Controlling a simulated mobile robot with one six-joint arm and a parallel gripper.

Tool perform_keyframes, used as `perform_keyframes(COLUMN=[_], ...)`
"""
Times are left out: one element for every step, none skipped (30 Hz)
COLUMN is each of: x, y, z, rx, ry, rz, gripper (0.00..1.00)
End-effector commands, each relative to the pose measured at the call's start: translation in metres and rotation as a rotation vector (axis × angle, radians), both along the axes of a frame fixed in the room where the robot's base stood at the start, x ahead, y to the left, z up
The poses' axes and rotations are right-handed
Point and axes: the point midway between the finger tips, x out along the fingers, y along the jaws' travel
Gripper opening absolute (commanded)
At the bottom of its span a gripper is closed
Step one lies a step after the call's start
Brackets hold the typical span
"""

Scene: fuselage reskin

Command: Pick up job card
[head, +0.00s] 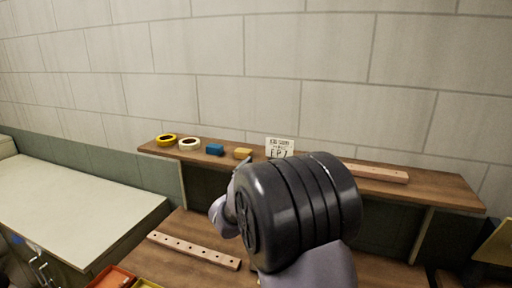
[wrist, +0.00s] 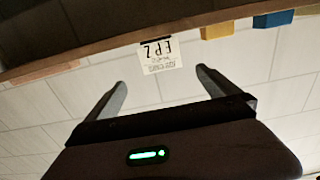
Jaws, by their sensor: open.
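The job card (head: 279,147) is a small white card with dark printing, standing upright on the wooden shelf (head: 438,188) against the wall. In the wrist view, which looks upside down, the job card (wrist: 160,56) shows beyond and between the two fingers. My gripper (wrist: 161,82) is open and empty, with its fingers apart from the card. In the head view my dark arm joint hides most of my gripper; only a bit of it (head: 243,165) shows near the shelf's front edge.
A drilled strip (head: 376,173) lies to the right. Another strip (head: 193,250) lies on the bench below.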

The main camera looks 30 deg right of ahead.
Motion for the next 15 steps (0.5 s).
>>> perform_keyframes(x=[0.009,0.016,0.024,0.03,0.036,0.043,0.048,0.052,0.057,0.06,0.062,0.064,0.067,0.07,0.076], y=[-0.013,-0.02,-0.029,-0.036,-0.043,-0.05,-0.055,-0.06,-0.065,-0.068,-0.07,-0.073,-0.076,-0.08,-0.086], z=[-0.001,0.0,0.0,-0.001,0.0,-0.001,0.0,-0.001,0.0,-0.001,0.0,0.0,0.0,-0.001,0.0], rx=[0.001,0.0,0.001,0.002,0.001,0.002,0.001,0.002,0.002,0.003,0.002,0.001,0.001,0.001,0.001], ry=[0.0,0.0,-0.002,-0.001,-0.001,-0.001,-0.002,-0.001,-0.001,0.0,-0.001,-0.001,0.0,0.0,-0.001], rz=[-0.004,-0.003,-0.003,-0.002,-0.003,-0.001,-0.001,-0.001,0.0,0.001,0.002,0.002,0.001,0.001,0.0], gripper=[1.0,1.0,1.0,1.0,1.0,1.0,1.0,1.0,1.0,1.0,1.0,1.0,1.0,1.0,1.0])
